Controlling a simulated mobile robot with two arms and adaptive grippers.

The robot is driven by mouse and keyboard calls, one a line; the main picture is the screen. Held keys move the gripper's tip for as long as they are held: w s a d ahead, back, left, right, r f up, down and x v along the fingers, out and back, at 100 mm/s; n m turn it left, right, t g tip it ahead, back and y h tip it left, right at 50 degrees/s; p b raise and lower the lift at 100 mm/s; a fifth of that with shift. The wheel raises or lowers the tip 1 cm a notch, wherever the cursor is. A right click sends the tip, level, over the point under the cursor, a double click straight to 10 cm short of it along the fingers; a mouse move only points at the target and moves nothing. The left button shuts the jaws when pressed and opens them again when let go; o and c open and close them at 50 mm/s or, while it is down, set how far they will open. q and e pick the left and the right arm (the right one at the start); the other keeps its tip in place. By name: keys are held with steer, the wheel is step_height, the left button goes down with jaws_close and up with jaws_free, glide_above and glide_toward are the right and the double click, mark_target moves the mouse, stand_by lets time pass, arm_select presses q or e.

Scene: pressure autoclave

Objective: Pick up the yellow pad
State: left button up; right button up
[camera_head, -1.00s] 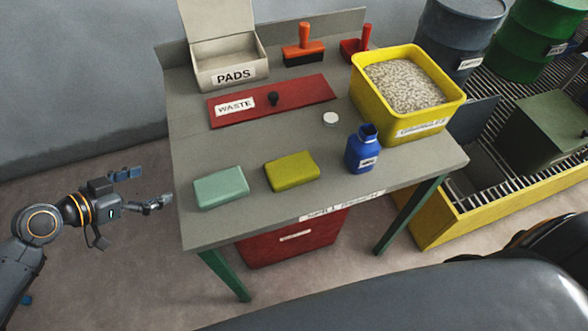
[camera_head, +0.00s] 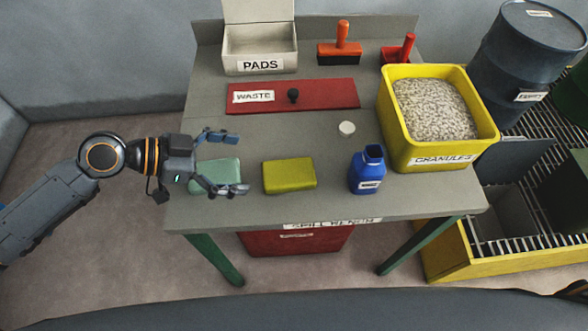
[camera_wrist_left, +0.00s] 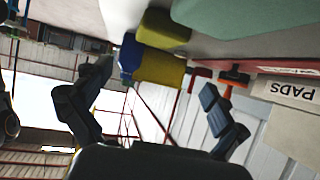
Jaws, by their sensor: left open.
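The yellow pad (camera_head: 290,176) lies flat on the grey workbench (camera_head: 330,207), left of the blue bottle (camera_head: 367,170). A green pad (camera_head: 218,174) lies to its left, partly hidden behind my left gripper (camera_head: 243,163). My left gripper is open and empty, over the left part of the bench, with its fingers pointing right toward the yellow pad but apart from it. In the left wrist view, the yellow pad (camera_wrist_left: 163,30) shows near the top beside the green pad (camera_wrist_left: 245,15), beyond the open fingers (camera_wrist_left: 155,105). My right gripper is not in view.
A yellow tub of granules (camera_head: 392,140) stands at the bench's right. A red waste lid (camera_head: 325,95) with a black knob lies behind the pads. A pads box (camera_head: 260,48), an orange brush (camera_head: 340,47) and a red scoop (camera_head: 399,52) are at the back. A white disc (camera_head: 347,128) lies mid-bench.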

mark_target(287, 171)
arm_select(q)
steer(key=x, duration=0.4)
steer(key=shift+d+p, duration=0.1)
steer(key=shift+p, duration=0.2)
steer(key=shift+d+f, duration=0.3)
steer(key=shift+d, duration=0.15)
steer(key=x, duration=0.1)
steer(key=p+x, duration=0.1)
steer(key=x, duration=0.2)
steer(key=shift+s+f, duration=0.3)
steer(key=shift+d+f, duration=0.15)
steer(key=c, duration=1.1)
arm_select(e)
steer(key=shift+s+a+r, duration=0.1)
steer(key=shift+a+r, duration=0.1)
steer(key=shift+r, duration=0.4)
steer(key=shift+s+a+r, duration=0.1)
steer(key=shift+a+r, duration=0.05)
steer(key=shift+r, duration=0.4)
arm_select(q)
steer(key=shift+o, duration=0.2)
